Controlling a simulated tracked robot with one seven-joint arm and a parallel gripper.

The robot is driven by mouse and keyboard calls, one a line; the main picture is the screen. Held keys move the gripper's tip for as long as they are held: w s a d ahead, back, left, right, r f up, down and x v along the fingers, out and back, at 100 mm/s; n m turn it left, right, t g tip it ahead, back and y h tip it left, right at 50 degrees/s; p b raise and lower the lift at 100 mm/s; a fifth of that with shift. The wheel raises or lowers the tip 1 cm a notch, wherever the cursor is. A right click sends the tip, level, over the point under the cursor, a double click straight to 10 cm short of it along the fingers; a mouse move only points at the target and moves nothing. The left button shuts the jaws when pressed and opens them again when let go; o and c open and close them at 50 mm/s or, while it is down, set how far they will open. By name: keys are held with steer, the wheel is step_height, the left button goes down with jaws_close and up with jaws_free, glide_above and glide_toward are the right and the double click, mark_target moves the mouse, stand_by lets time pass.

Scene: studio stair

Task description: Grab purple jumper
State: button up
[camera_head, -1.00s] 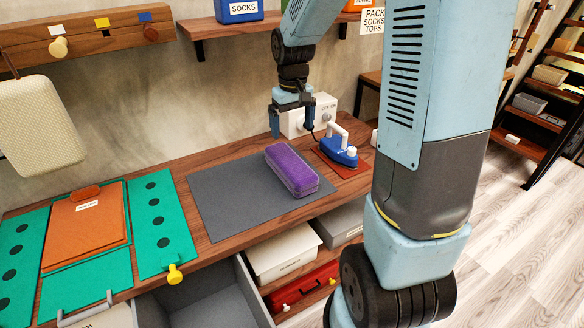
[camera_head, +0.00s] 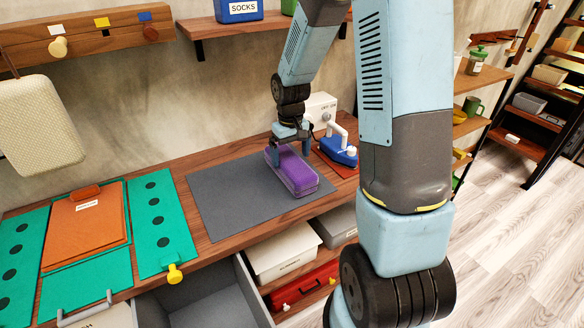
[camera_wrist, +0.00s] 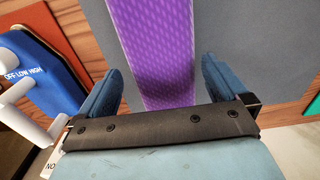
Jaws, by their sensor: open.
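The purple jumper (camera_head: 296,172) is a folded, box-like purple bundle lying on the grey mat (camera_head: 222,194) on the wooden counter. In the wrist view the purple jumper (camera_wrist: 157,45) runs up the middle between my two blue fingers. My gripper (camera_head: 290,153) is over the far end of the jumper, pointing down, with one finger on each side of it. My gripper is open in the wrist view (camera_wrist: 160,85), with a gap between each finger and the purple sides. Whether the fingers reach down to the mat cannot be told.
A blue iron (camera_head: 338,150) stands on a red-brown pad close to the right of my gripper. A white box (camera_head: 320,107) is behind it. Green panels (camera_head: 160,225) lie on the left. A grey drawer (camera_head: 215,300) stands open below the counter.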

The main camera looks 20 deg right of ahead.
mark_target(289, 159)
steer(key=shift+w+a+f, duration=0.1)
steer(key=shift+f, duration=1.2)
steer(key=shift+w+a+f, duration=0.1)
steer(key=shift+f, duration=1.15)
steer(key=c, duration=1)
steer(key=shift+r, duration=0.1)
